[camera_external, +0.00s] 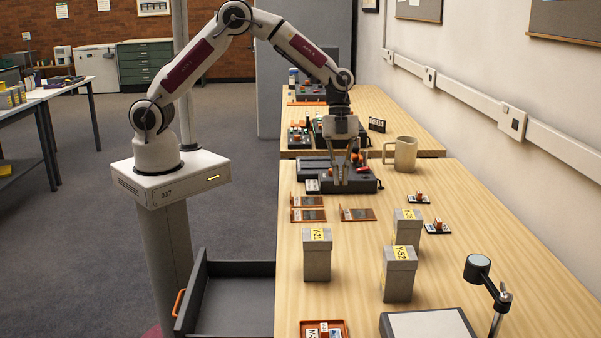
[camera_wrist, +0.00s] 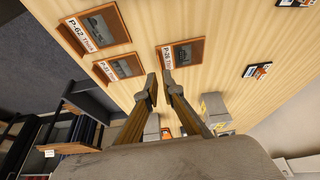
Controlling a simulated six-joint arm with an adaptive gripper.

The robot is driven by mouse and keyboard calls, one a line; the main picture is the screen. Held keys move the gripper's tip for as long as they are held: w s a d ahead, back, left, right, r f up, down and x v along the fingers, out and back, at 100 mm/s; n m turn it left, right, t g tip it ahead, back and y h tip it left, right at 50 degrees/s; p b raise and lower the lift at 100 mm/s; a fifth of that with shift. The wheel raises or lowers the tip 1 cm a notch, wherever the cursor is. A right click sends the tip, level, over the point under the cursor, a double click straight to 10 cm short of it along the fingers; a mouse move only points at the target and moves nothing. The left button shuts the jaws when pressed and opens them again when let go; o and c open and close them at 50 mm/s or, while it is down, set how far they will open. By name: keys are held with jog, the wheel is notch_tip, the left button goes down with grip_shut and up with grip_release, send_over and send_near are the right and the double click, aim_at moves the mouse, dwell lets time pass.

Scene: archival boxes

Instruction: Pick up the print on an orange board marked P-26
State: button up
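Three prints on orange-brown boards lie flat on the wooden table. The far left print (camera_external: 307,200) reads P-62 on its white label in the wrist view (camera_wrist: 98,28). The near left print (camera_external: 308,215) also shows in the wrist view (camera_wrist: 122,67); its label is too small to read surely. My gripper (camera_external: 341,181) points down above the table, beyond the right print. Its fingers are apart with an empty gap, also in the wrist view (camera_wrist: 161,77).
Grey boxes (camera_external: 317,258) (camera_external: 399,277) (camera_external: 407,230) stand nearer on the table. A mug (camera_external: 404,154) and a dark tray (camera_external: 363,182) are beyond the prints. Small dark cards lie at right. An open drawer (camera_external: 236,308) sits left of the table.

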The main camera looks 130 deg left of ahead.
jog(key=shift+x, duration=1.3)
jog(key=shift+x, duration=2.6)
jog(key=shift+w+d, duration=0.1)
grip_shut()
jog(key=shift+r, duration=0.15)
notch_tip(320, 180, up, 10)
